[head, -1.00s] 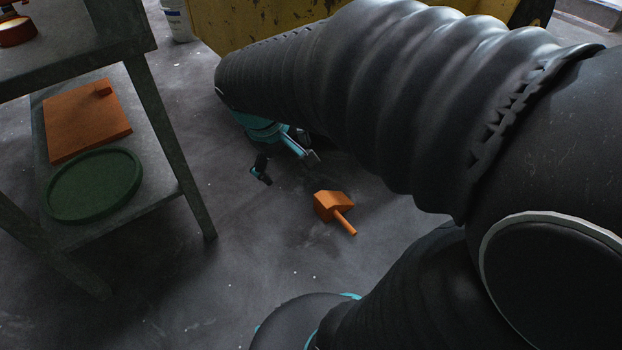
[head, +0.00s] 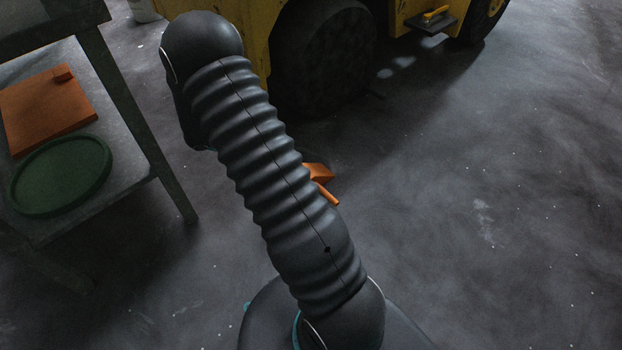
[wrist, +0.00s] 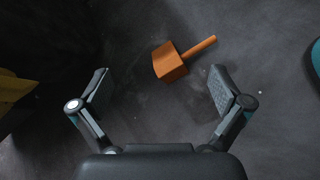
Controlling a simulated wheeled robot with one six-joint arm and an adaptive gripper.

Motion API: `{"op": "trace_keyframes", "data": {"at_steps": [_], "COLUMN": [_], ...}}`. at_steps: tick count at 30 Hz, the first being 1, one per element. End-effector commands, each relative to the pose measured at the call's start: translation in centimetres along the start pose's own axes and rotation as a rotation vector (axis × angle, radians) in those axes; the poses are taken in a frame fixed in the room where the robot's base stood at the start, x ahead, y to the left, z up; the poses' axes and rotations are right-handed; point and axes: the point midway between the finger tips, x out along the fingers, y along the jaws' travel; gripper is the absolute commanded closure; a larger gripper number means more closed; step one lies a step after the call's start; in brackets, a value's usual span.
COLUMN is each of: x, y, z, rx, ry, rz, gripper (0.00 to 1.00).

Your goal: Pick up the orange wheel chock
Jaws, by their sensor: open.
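The orange wheel chock (head: 318,173) lies on the grey floor, partly hidden behind my arm in the head view. In the wrist view the chock (wrist: 169,63) shows whole, a wedge-like block with a straight handle pointing to the upper right. My gripper (wrist: 158,82) is open and empty, its two fingers spread wide. The chock appears beyond the fingertips, between their lines and a little above centre, not touched. My gripper is hidden behind my arm in the head view.
A yellow vehicle (head: 402,14) with a dark wheel (head: 325,60) stands behind the chock. At the left, a metal table's lower shelf (head: 124,158) holds an orange board (head: 45,110) and a green round tray (head: 62,177). The floor on the right is clear.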

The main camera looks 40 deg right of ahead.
Motion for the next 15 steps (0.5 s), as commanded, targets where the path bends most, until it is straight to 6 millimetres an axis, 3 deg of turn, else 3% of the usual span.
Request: {"op": "trace_keyframes", "data": {"at_steps": [1,9,15], "x": [1.7,9.1,12.8], "y": [-0.3,-2.0,-3.7], "z": [-2.0,-10.3,-14.6], "rx": [-0.052,-0.305,-0.438], "ry": [-0.025,-0.124,-0.165], "rz": [0.014,0.117,0.174], "gripper": [0.00,0.00,0.00]}}
